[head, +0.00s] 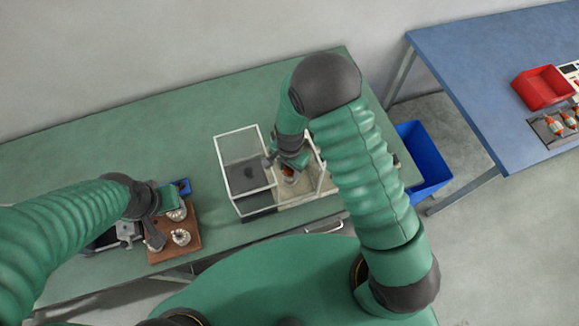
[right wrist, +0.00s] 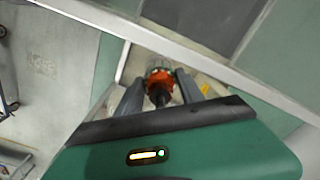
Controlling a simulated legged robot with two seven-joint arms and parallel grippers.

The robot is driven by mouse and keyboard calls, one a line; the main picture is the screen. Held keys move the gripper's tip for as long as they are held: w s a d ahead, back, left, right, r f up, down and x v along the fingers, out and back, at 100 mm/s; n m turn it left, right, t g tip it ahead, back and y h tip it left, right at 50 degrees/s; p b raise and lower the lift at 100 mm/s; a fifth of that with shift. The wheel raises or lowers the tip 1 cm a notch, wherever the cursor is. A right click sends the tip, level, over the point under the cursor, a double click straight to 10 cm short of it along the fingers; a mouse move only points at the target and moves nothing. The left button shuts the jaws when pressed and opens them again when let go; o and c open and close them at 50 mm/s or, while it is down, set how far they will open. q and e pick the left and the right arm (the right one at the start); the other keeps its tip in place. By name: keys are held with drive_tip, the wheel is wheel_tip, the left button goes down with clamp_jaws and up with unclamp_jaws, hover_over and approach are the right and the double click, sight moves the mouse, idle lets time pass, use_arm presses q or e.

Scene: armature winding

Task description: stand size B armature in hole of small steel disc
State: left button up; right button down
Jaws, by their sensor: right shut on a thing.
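My right gripper (head: 287,172) is down in the right part of a white-framed, clear-walled box. In the right wrist view its two fingers (right wrist: 158,92) are shut on an armature (right wrist: 158,78) with an orange-red winding and a dark shaft. The orange also shows in the head view (head: 289,179). The armature's lower end and what lies under it are hard to make out. Two round, pale metallic pieces, one nearer (head: 180,237) and one farther (head: 177,213), are on a brown wooden board; I cannot tell whether either is the small steel disc. My left gripper (head: 153,239) is over this board; its jaws are unclear.
The white box frame (head: 240,131) has upright walls close around my right gripper; its left part has a dark floor (head: 245,176). The brown board (head: 190,252) is at the left. The green bench behind is clear. A blue bin (head: 428,165) stands beyond its right end.

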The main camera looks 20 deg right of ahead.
idle(0.3)
drive_tip(key=c, duration=0.7)
unclamp_jaws()
drive_tip(key=shift+a, duration=0.1)
drive_tip(key=shift+o, duration=0.2)
drive_tip(key=shift+r+p, duration=2)
drive_tip(key=shift+r, duration=0.35)
